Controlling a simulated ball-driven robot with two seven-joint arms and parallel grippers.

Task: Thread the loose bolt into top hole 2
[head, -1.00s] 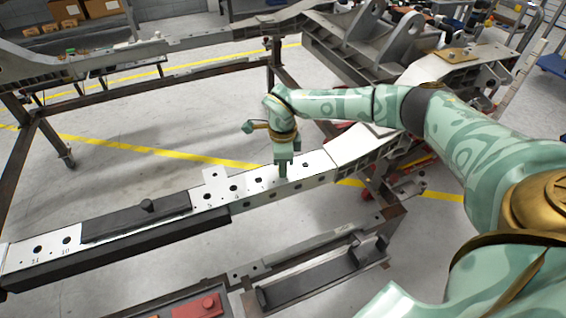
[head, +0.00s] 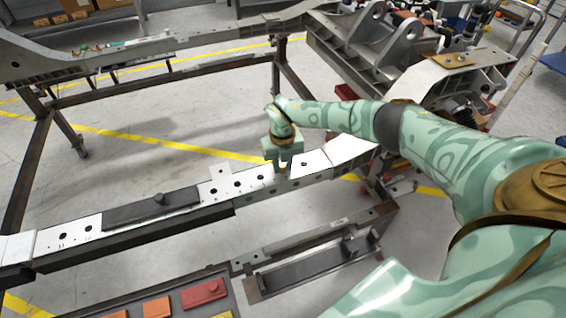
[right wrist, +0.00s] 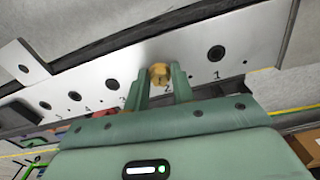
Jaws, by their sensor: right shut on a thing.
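My right gripper (head: 283,170) points down at the white top face of the long chassis rail (head: 222,190). In the right wrist view its two green fingers (right wrist: 162,88) are shut on a brass-coloured bolt (right wrist: 160,73). The bolt is at the rail's top face beside the printed 2. Hole 2 itself is hidden, so I cannot tell how deep the bolt sits. Hole 1 (right wrist: 217,52) is open and empty, to the right of the bolt in that view. My left gripper is not in view.
A dark bar (head: 150,207) with a knob lies on the rail to the left. A lower tray (head: 318,268) and a red block (head: 203,292) are in front. Heavy brackets (head: 375,40) stand at the back right. Open floor lies behind the rail.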

